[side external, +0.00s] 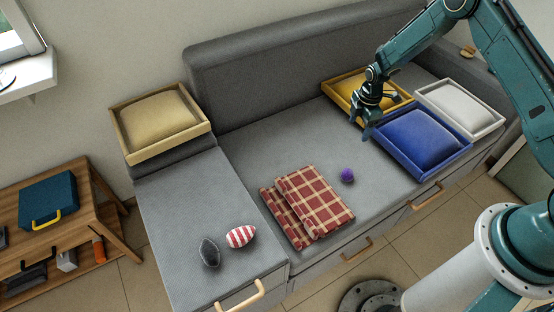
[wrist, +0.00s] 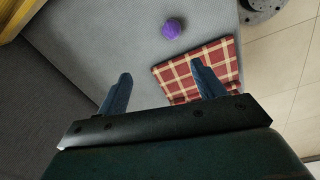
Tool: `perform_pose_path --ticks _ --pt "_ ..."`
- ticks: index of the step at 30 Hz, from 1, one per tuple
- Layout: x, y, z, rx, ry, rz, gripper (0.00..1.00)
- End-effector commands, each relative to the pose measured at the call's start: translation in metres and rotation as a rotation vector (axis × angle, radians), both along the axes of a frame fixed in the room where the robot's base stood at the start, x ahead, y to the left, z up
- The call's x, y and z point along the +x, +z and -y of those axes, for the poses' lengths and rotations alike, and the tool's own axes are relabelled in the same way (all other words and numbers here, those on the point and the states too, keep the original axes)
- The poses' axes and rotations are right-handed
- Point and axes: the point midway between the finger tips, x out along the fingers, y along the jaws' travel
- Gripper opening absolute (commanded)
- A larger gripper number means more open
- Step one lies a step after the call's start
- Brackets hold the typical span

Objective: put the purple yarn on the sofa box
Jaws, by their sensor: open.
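The purple yarn (side external: 347,175) is a small ball on the grey sofa seat, just right of a folded red plaid blanket (side external: 313,203). In the wrist view the yarn (wrist: 172,29) lies beyond my fingertips, above the blanket (wrist: 200,72). My gripper (side external: 367,118) is open and empty above the seat, up and to the right of the yarn, by the blue cushion box. Several box-like trays with cushions are on the sofa: a yellow one (side external: 330,92), a blue one (side external: 385,150), a white one (side external: 490,127) and a beige one (side external: 124,146). Which is the sofa box is not clear.
A wooden side table (side external: 100,215) holds a teal case (side external: 48,199). The seat behind the yarn is clear.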

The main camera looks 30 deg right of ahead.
Motion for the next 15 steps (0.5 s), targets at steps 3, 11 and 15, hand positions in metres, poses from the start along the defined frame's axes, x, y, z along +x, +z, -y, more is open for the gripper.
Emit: perform_pose_path --ticks 3,11,15 --pt "0.004 0.046 -0.005 0.0 -0.068 0.03 0.68" --pt "-0.002 0.134 -0.017 0.01 -0.225 0.083 0.68" --pt "-0.012 0.178 -0.024 0.019 -0.308 0.112 0.68"
